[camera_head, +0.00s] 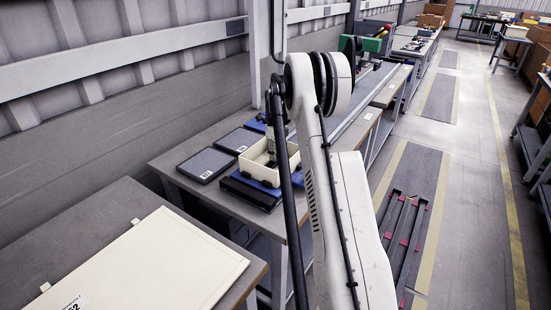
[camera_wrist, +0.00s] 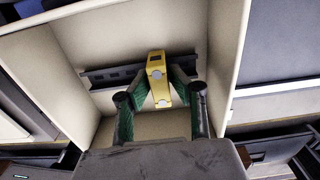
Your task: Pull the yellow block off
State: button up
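The yellow block (camera_wrist: 156,72) shows in the wrist view inside a cream box (camera_wrist: 226,60), with grey round spots on its face. It sits in front of a dark slotted rail (camera_wrist: 112,77) on the box's inner wall. My gripper (camera_wrist: 158,82) has its two green-padded fingers leaning in, one on each side of the block, and they look closed against it. In the head view the cream box (camera_head: 252,166) stands on the bench, and my arm hides the fingertips and the block.
Flat dark panels (camera_head: 206,164) lie left of the box on the grey bench. A dark blue-black tray (camera_head: 250,192) is at its front. A nearer table holds a large cream board (camera_head: 150,265). The box walls closely surround my gripper.

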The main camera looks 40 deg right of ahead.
grip_shut()
jog(key=shift+r+p, duration=0.4)
jog(key=shift+r, duration=1.5)
dwell(0.7)
jog(key=shift+r+p, duration=1.1)
jog(key=shift+r, duration=2.3)
